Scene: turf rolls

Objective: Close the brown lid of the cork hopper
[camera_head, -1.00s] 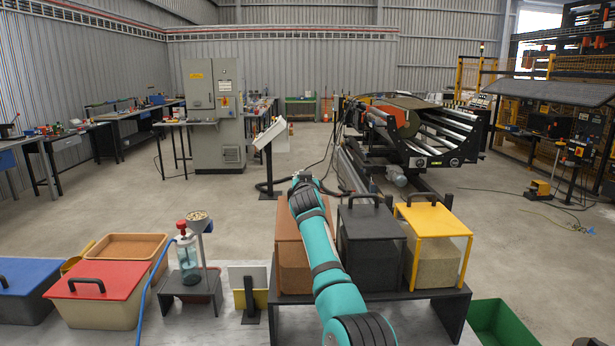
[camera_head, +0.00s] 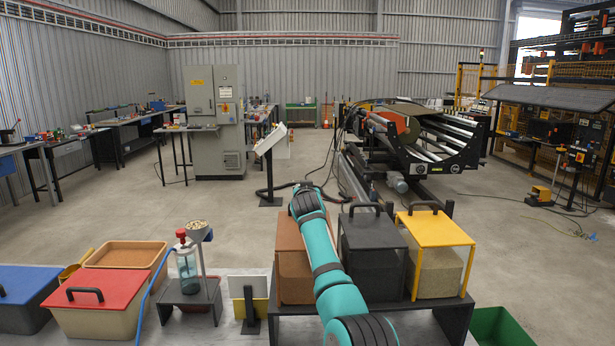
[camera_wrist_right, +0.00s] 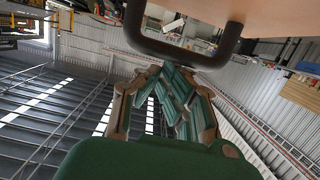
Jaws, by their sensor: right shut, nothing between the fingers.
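The cork hopper (camera_head: 294,287) is the left one of three hoppers on a dark stand in the head view. Its brown lid (camera_head: 288,238) appears level or nearly so, at about the height of the other lids; my teal right arm covers much of it, so I cannot tell if it is fully down. In the right wrist view the brown lid (camera_wrist_right: 285,14) fills the upper right, with its dark handle (camera_wrist_right: 180,52) close beyond my fingers. My right gripper (camera_wrist_right: 172,75) is shut and empty, near the handle; contact is unclear. My left gripper is not in view.
A black-lidded hopper (camera_head: 372,270) and a yellow-lidded hopper (camera_head: 437,272) stand just right of the cork hopper. A small sign (camera_head: 250,297), a bottle stand (camera_head: 190,296) and a red-lidded bin (camera_head: 95,310) are to the left. A green bin (camera_head: 500,325) is at lower right.

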